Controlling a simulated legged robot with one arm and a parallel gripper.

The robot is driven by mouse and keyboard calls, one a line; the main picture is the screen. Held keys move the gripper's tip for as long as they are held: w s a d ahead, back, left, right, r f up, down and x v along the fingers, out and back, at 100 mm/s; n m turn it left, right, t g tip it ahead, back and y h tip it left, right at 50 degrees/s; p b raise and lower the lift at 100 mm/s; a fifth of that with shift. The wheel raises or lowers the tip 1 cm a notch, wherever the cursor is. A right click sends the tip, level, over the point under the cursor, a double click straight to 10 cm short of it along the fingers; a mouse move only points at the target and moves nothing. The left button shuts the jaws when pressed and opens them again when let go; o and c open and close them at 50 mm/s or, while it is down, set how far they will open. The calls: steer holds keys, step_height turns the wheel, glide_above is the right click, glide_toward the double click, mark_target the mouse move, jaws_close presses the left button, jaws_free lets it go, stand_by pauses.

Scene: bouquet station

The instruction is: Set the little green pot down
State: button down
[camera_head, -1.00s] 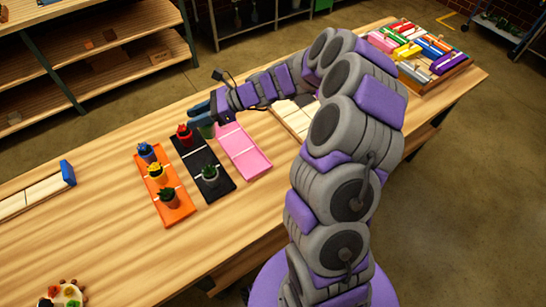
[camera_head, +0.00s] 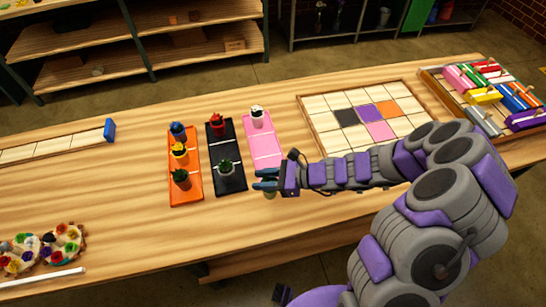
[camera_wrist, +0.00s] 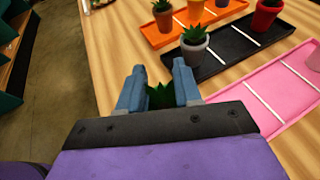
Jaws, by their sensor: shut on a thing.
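My gripper (camera_head: 265,184) is shut on the little green pot (camera_head: 269,194), which is mostly hidden by the fingers in the head view. In the wrist view, a dark green plant (camera_wrist: 161,97) shows between the blue fingertips (camera_wrist: 160,85); its pot is hidden there. The gripper is at the near end of the pink tray (camera_head: 263,150), close to its edge. In the wrist view the pink tray (camera_wrist: 262,98) lies to the right of the fingers. I cannot tell whether the pot touches anything below.
The orange tray (camera_head: 186,195) holds three pots. A tile grid (camera_head: 318,117) lies right; bare tabletop lies in front.

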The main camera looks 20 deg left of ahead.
steer(key=shift+w+a+f+b, duration=0.5)
steer(key=shift+w+f, duration=0.3)
steer(key=shift+w, duration=1.15)
steer(key=shift+w+a+f+b, duration=0.35)
steer(key=shift+w+a+f, duration=0.35)
steer(key=shift+w, duration=1.3)
steer(key=shift+w+a+f+b, duration=0.45)
steer(key=shift+w+f, duration=0.45)
steer(key=shift+w, duration=1.05)
steer(key=shift+r, duration=0.1)
steer(key=c, duration=0.8)
jaws_free()
steer(key=p+v, duration=0.2)
steer(key=v, duration=1)
steer(key=shift+d, duration=0.1)
